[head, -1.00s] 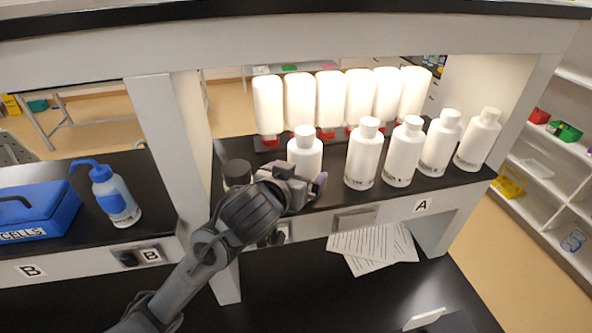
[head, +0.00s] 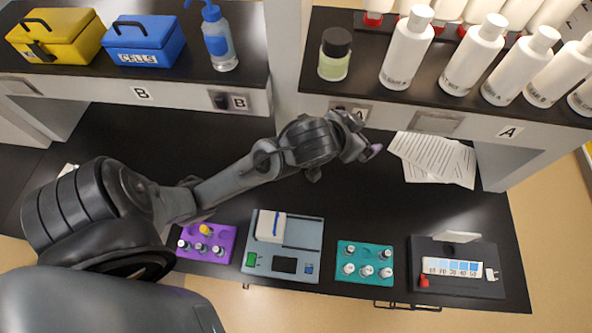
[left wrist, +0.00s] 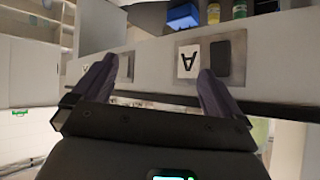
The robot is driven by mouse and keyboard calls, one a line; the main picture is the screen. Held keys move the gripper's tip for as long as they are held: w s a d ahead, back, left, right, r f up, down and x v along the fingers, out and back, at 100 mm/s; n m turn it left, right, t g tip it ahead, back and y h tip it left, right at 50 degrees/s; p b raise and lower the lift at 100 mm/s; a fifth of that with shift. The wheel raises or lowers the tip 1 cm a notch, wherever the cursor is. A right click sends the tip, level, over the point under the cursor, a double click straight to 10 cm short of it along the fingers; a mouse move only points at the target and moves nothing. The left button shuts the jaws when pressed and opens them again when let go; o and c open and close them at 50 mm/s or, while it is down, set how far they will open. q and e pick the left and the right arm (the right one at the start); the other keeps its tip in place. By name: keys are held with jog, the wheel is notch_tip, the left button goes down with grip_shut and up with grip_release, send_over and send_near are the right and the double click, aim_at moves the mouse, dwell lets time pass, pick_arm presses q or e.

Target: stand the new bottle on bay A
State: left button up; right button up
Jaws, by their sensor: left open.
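Several white capped bottles stand upright in a row on the bay A shelf (head: 385,98). The leftmost bottle (head: 405,55) stands beside a dark-capped jar of pale green liquid (head: 335,58). I cannot tell by looks which one is the new bottle. My left gripper (head: 368,150) is in front of and below the shelf's front edge, apart from the bottles. In the left wrist view, its two purple-grey fingers (left wrist: 157,82) are spread with nothing between them, facing the shelf front with an A label (left wrist: 188,60). My right gripper is not in view.
Inverted white bottles on red taps (head: 373,18) stand behind the row. Below are a purple rack (head: 207,242), a grey device (head: 283,262), a teal rack (head: 364,263) and a dark tray (head: 455,287). Bay B holds yellow and blue boxes (head: 145,40).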

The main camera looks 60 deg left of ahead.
pick_arm(q)
jog(key=s+d+f+m+g+h, duration=0.1)
jog(key=s+d+f+g, duration=0.1)
jog(key=s+f, duration=0.7)
jog(key=s+d+f+m+g+h, duration=0.1)
jog(key=s+d+f+m+g, duration=0.1)
jog(key=s+f, duration=0.8)
jog(key=d+f+g, duration=0.1)
jog(key=g, duration=0.1)
jog(key=shift+s+g, duration=0.2)
jog(key=shift+g, duration=0.1)
jog(key=shift+d, duration=0.1)
notch_tip(320, 180, up, 2)
jog(key=shift+p, duration=1)
